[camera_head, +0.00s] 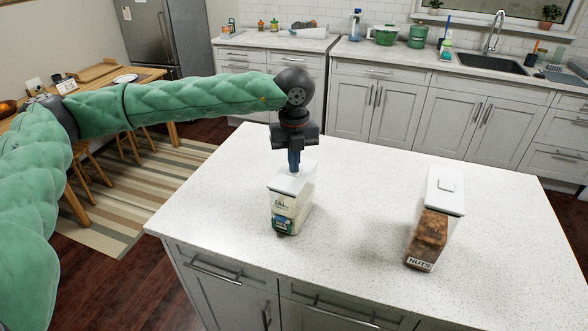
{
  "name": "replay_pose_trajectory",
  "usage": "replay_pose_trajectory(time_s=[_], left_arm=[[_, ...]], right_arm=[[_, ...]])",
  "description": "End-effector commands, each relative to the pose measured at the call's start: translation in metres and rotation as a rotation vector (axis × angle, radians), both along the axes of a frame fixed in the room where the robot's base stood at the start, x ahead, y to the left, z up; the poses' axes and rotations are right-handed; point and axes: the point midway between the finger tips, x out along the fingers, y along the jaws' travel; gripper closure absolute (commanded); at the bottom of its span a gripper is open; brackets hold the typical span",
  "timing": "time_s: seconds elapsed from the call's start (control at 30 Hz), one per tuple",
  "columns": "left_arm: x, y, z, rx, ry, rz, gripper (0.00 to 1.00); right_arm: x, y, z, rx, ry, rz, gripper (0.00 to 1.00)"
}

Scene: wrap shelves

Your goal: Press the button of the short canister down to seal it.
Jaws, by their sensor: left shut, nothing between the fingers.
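A short canister with a white lid (281,184) and a pale, labelled body (285,213) stands upright on the island counter. My left gripper (294,168) points straight down over this lid, with its fingers shut and empty. The fingertips are at or just above the middle of the lid; I cannot tell for sure whether they touch. They hide the button, so whether it is up or down cannot be seen. My right gripper is not in view.
The white counter (355,205) between the canisters is clear. A sink counter (400,50) runs behind, and a wooden table (140,80) stands at left.

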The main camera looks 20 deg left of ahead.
Motion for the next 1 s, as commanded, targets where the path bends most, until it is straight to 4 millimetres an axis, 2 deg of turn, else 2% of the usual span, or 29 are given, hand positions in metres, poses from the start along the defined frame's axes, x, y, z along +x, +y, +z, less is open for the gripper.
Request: replay_pose_trajectory(time_s=[0.47, 1.0], left_arm=[[0.000, 0.000, -0.001, 0.000, 0.001, 0.000, 1.00], [0.000, 0.000, 0.034, 0.000, 0.000, 0.000, 1.00]], right_arm=[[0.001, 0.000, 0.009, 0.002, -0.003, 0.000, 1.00], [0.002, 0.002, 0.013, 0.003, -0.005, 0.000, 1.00]])
